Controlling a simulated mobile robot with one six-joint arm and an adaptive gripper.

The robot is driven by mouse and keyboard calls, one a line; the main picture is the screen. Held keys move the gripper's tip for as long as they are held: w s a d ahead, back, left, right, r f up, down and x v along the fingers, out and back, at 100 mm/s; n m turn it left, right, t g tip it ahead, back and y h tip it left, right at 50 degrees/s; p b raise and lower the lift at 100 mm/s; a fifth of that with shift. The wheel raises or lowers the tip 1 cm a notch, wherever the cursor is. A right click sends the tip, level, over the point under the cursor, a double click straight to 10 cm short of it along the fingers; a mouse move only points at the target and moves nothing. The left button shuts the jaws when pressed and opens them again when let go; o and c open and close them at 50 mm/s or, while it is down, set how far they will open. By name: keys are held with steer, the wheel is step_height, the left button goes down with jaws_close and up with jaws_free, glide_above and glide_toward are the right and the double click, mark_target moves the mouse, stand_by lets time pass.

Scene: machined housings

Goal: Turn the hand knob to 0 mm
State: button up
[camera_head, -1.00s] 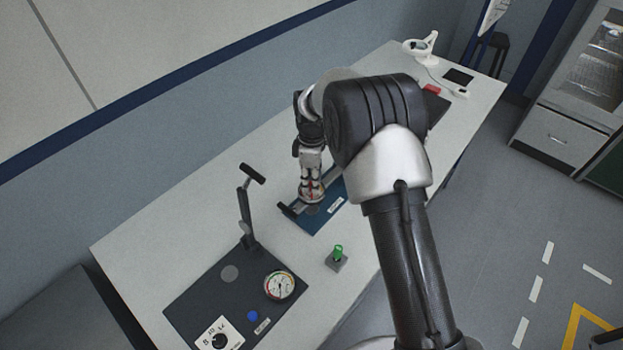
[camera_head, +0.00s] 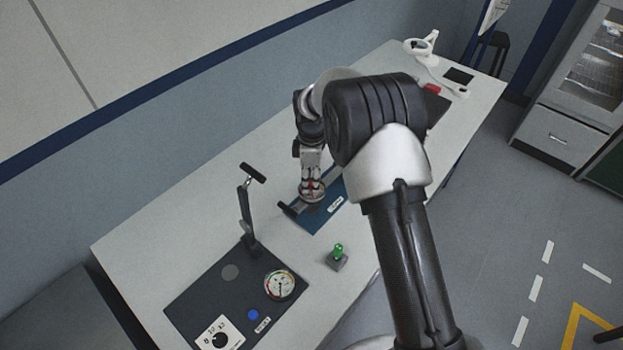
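My gripper (camera_head: 312,192) points down over the blue fixture plate (camera_head: 326,218) in the middle of the bench. Its fingertips are at or just above the fixture. A dark bar-shaped handle (camera_head: 288,209) sticks out at the plate's left side, just left of the gripper. A hand knob cannot be made out clearly; the part of the fixture under the gripper is hidden by it. The fingers are too small in the view to tell whether they hold anything. No mm scale is readable on the blue fixture.
A dark panel (camera_head: 188,301) at the front left carries an upright lever (camera_head: 246,210), a round gauge (camera_head: 280,285), a blue button (camera_head: 253,314) and a dial (camera_head: 219,340). A green-topped part (camera_head: 338,252) stands nearby. The back-left bench surface (camera_head: 190,215) is clear.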

mark_target(311, 182)
steer(key=shift+o, duration=0.7)
step_height(311, 182, up, 12)
steer(key=shift+w, duration=0.25)
